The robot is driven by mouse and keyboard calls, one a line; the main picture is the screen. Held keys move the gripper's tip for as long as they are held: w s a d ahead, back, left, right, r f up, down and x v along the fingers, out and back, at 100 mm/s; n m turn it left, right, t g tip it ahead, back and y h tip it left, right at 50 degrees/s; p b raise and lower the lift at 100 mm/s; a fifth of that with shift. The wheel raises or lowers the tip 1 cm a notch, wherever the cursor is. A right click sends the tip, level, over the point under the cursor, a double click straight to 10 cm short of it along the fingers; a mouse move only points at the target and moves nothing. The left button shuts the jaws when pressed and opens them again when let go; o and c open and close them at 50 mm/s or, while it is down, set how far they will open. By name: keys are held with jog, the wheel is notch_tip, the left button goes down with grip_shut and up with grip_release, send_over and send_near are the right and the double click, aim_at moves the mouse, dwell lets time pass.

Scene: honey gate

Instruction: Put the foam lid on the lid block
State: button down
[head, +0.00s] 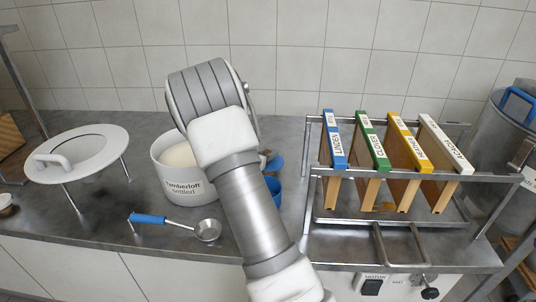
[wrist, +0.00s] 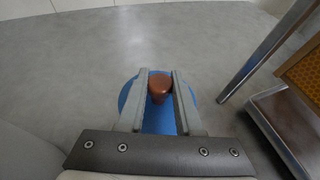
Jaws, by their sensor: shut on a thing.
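The foam lid appears to be a blue disc (wrist: 158,122) with a brown knob (wrist: 159,88), seen in the wrist view. My gripper (wrist: 159,76) is shut on that knob, one finger on each side, with the disc beneath the fingers. In the head view a small part of the blue lid (head: 276,164) shows just right of my wrist, above a blue pot (head: 273,189). My arm hides the gripper and much of the pot there. I cannot make out the lid block in either view; it may be hidden behind my arm.
A white tub (head: 177,185) stands left of my arm. A blue-handled ladle (head: 207,230) lies in front. A white round plate on legs (head: 108,146) stands at left. A metal rack (head: 327,218) with several coloured frames fills the right. Bare grey counter (wrist: 90,55) lies beyond the lid.

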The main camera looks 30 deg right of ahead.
jog(key=c, duration=0.6)
grip_release()
jog(key=shift+r+p, duration=0.25)
jog(key=shift+p, duration=0.15)
jog(key=p+v, duration=0.3)
jog(key=v, duration=0.9)
jog(key=s+a+r+m+g+y, duration=0.2)
jog(key=s+r+m+g+y, duration=0.15)
jog(key=s+r+m, duration=0.85)
jog(key=s+a+r+m+y, duration=0.1)
jog(key=s+a+m+y, duration=0.1)
jog(key=s+a+m, duration=0.2)
jog(key=s+a+r+m+t+y, duration=0.1)
jog(key=s+a+m+y, duration=0.2)
jog(key=s+a, duration=0.3)
jog(key=s+a+r+m+t+y, duration=0.1)
jog(key=s+a+r+m+y, duration=0.1)
jog(key=s+a+m, duration=0.3)
jog(key=shift+s+a+y, duration=0.2)
jog(key=shift+a+y, duration=0.4)
jog(key=shift+y, duration=0.05)
jog(key=shift+r, duration=0.1)
